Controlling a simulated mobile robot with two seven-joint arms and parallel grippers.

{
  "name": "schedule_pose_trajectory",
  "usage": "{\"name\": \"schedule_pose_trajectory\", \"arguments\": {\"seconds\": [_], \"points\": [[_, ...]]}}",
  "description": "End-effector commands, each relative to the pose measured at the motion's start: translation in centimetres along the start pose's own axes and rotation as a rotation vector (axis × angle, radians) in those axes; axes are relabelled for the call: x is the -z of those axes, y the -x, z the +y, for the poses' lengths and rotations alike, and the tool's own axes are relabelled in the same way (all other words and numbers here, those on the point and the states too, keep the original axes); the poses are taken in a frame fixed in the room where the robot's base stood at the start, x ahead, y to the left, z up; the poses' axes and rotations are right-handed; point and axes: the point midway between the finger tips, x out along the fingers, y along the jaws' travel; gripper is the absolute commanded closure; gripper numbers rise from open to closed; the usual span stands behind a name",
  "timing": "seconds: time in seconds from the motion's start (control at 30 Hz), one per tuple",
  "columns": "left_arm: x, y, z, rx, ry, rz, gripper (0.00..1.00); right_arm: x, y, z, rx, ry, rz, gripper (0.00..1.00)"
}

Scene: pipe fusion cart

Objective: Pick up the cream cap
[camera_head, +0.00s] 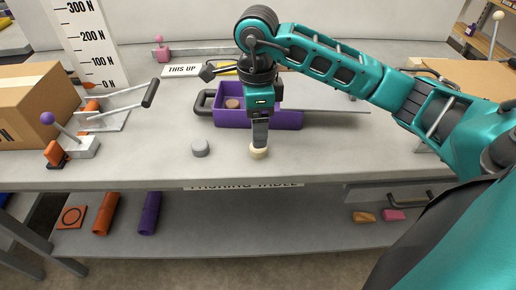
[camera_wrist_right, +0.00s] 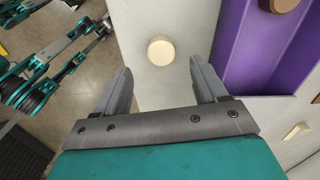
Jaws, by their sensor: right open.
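The cream cap (camera_head: 258,153) is a small round disc standing on the grey table near its front edge. In the right wrist view the cream cap (camera_wrist_right: 161,51) lies ahead of the fingers, roughly centred between their lines.
A purple bin (camera_head: 287,120) with a brown disc inside is right behind my gripper. A lever fixture (camera_head: 85,147) and a cardboard box (camera_head: 35,100) are at the left. The table right of the cream cap is clear.

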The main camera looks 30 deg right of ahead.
Motion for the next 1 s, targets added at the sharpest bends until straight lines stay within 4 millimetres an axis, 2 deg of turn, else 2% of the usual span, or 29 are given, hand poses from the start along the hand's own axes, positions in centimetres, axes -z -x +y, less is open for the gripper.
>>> {"name": "schedule_pose_trajectory", "arguments": {"seconds": [0.17,0.4,0.53,0.73,1.0], "points": [[0.1,0.0,0.0,0.0,0.0,0.0,0.57,0.0,-1.4,0.0,-0.003,0.0,-0.001,0.28],[0.1,0.1,0.0,-0.001,-0.001,0.001,0.57,0.1,-4.9,-0.1,-0.003,0.0,-0.001,0.28],[0.1,0.1,0.0,-0.001,-0.001,0.001,0.57,0.1,-5.6,-0.1,-0.002,0.001,-0.002,0.28],[0.2,0.0,0.0,-0.001,-0.001,0.002,0.57,0.0,-5.6,-0.1,-0.001,0.002,-0.003,0.28],[0.3,0.0,0.0,0.0,-0.001,0.006,0.57,0.0,-5.6,-0.1,-0.001,0.001,-0.002,0.54]]}}
